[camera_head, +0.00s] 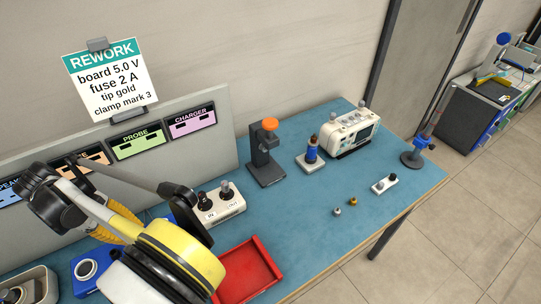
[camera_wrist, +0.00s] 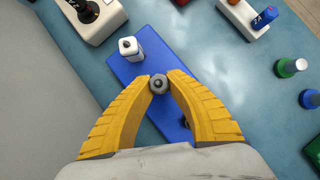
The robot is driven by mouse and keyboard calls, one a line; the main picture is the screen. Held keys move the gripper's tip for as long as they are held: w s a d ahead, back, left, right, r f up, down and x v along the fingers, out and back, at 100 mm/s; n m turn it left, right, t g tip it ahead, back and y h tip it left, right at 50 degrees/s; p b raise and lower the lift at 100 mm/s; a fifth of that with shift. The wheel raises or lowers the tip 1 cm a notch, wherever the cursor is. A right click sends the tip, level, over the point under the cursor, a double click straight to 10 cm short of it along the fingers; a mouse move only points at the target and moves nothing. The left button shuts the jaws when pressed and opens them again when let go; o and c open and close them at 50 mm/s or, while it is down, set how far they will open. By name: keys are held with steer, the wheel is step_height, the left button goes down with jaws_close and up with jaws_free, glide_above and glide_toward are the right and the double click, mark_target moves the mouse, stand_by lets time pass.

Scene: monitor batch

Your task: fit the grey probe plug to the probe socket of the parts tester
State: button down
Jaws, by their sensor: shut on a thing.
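My gripper (camera_wrist: 158,84) shows in the wrist view with its yellow ribbed fingers shut on a small grey round piece (camera_wrist: 158,83), seen end-on, which looks like the grey probe plug. Below it in that view is a blue plate (camera_wrist: 120,68), with a white block (camera_wrist: 130,47) beyond the fingertips. I cannot tell whether the plug touches anything. In the head view a yellow ribbed finger (camera_head: 107,229) shows behind my arm, and the fingertips and plug are hidden. A white instrument with a screen (camera_head: 352,131) may be the parts tester; no probe socket is clearly identifiable.
A white IN/OUT box (camera_head: 222,207) and red tray (camera_head: 249,272) lie close to my arm. A grey stand with an orange knob (camera_head: 266,155) is farther back. A grey panel (camera_head: 222,135) carries a PROBE label (camera_head: 137,142).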

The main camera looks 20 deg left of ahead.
steer(key=shift+f, duration=0.45)
stand_by(0.6)
steer(key=c, duration=1.3)
jaws_free()
steer(key=shift+c, duration=0.2)
